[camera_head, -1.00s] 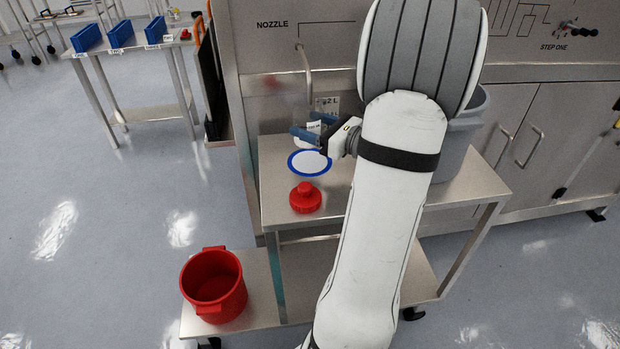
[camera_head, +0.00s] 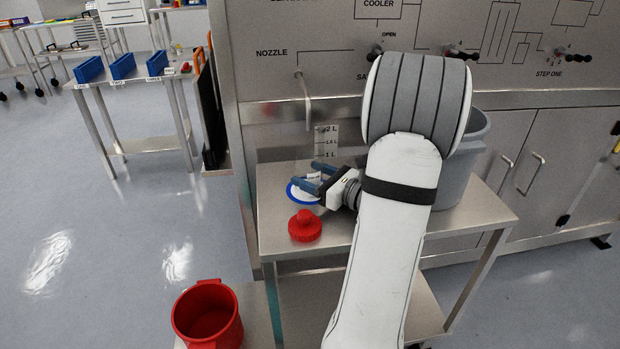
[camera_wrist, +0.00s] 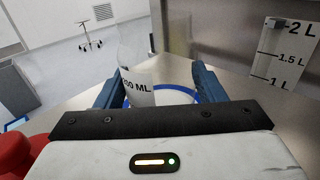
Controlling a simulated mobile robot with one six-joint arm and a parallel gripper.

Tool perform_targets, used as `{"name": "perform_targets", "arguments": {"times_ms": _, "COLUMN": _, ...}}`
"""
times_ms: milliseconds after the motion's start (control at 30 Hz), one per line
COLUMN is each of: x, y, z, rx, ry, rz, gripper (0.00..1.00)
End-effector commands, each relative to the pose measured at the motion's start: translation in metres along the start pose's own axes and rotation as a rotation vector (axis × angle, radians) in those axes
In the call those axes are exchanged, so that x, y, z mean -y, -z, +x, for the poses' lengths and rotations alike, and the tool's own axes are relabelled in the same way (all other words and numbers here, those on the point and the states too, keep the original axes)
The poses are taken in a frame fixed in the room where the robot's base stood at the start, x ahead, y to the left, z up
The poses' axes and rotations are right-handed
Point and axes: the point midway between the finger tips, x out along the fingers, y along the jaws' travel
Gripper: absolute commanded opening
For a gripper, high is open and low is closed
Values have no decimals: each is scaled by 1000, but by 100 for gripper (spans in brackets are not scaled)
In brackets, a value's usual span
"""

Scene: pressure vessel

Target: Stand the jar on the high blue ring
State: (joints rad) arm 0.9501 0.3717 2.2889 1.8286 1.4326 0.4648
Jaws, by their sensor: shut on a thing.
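My gripper (camera_head: 310,174) is shut on the jar, a clear vessel with a white volume label (camera_head: 314,178). In the wrist view the jar (camera_wrist: 137,84) stands between the two blue fingers (camera_wrist: 157,80), nearer the left one; its clear walls are hard to make out. The high blue ring (camera_head: 295,198), a blue rim around a white disc, lies on the upper top of the steel trolley. The jar and fingers overlap the ring in the head view, and the ring (camera_wrist: 182,90) shows behind the jar in the wrist view. I cannot tell whether the jar touches it.
A red cap-like piece (camera_head: 305,226) stands on the trolley top (camera_head: 345,232) just in front of the ring. A grey bin (camera_head: 462,165) is at the right. A 1-2 L scale (camera_head: 327,140) and the nozzle (camera_head: 306,95) are behind. A red bucket (camera_head: 207,315) stands lower left.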

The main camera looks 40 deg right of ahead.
Motion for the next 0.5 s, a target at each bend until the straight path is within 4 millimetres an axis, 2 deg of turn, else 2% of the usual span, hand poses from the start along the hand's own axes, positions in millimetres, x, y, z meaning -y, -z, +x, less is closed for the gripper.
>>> {"name": "perform_targets", "arguments": {"times_ms": 300, "x": 0, "y": 3, "z": 0, "rx": 1, "ry": -1, "rz": -1, "gripper": 38}}
{"name": "perform_targets", "arguments": {"times_ms": 333, "x": 0, "y": 2, "z": 0, "rx": 1, "ry": -1, "rz": -1, "gripper": 66}}
{"name": "perform_targets", "arguments": {"times_ms": 500, "x": -1, "y": 2, "z": 1, "rx": 0, "ry": -2, "rz": -1, "gripper": 79}}
